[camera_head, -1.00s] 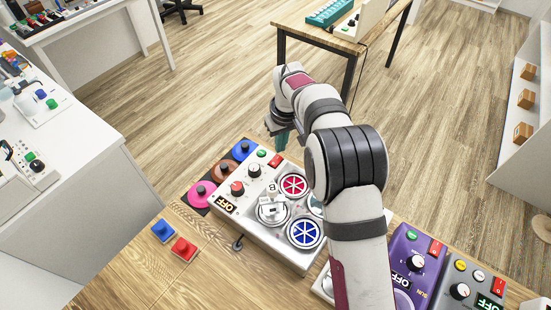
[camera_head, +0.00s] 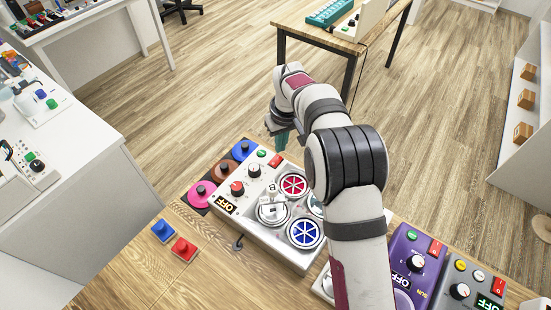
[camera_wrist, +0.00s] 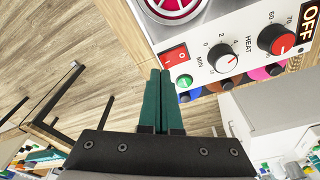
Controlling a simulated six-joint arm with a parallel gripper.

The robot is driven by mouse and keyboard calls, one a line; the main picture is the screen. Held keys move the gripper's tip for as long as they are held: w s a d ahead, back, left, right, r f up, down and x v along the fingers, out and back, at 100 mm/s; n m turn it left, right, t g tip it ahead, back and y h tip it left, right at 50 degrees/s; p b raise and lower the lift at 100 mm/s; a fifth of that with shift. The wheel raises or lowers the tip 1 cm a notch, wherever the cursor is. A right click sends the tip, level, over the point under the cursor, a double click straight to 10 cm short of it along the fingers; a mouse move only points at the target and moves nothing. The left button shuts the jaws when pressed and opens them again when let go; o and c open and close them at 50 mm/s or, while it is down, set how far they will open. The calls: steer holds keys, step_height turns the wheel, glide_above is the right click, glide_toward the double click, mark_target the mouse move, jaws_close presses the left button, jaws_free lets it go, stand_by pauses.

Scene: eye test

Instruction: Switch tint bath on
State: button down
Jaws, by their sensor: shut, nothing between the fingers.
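A white machine with HEAT and MIN markings (camera_head: 243,209) stands on the wooden table; I cannot read the name tint bath on it. Its display (camera_head: 227,205) reads OFF and shows in the wrist view too (camera_wrist: 306,23). A red rocker switch (camera_wrist: 174,54) marked 0 and I sits at its corner, also in the head view (camera_head: 275,161). A green button (camera_wrist: 184,81), a white-faced knob (camera_wrist: 222,57) and a red knob (camera_wrist: 276,40) are beside it. My gripper (camera_wrist: 160,72) is shut and empty, its teal fingertips near the switch and button; I cannot tell whether they touch. It also shows in the head view (camera_head: 280,142).
Pink (camera_head: 201,192), brown (camera_head: 223,171) and blue (camera_head: 243,150) knobbed discs line the machine's left side. Red (camera_head: 293,185) and blue (camera_head: 304,232) wheels lie on its top. A purple machine (camera_head: 411,258) stands right of my arm. Blue (camera_head: 163,230) and red (camera_head: 184,249) buttons sit at left.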

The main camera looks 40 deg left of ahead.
mark_target(280, 157)
steer(key=shift+f, duration=0.9)
stand_by(0.7)
step_height(280, 157, up, 6)
steer(key=shift+r, duration=0.55)
steer(key=s+d+r+m, duration=0.3)
steer(key=d+r+m, duration=0.15)
steer(key=d, duration=0.75)
steer(key=s+d+r+m, duration=0.35)
steer(key=d+r, duration=0.25)
steer(key=d, duration=0.6)
steer(key=s+d+f+m, duration=0.2)
steer(key=s+d+m, duration=0.2)
steer(key=s, duration=0.5)
steer(key=s+d+f+m+g, duration=0.1)
steer(key=s+d+m, duration=0.4)
steer(key=s, duration=0.5)
steer(key=d, duration=0.2)
steer(key=shift+s+d+f+m, duration=0.25)
steer(key=shift+d+f+m, duration=0.05)
steer(key=shift+d+f, duration=0.1)
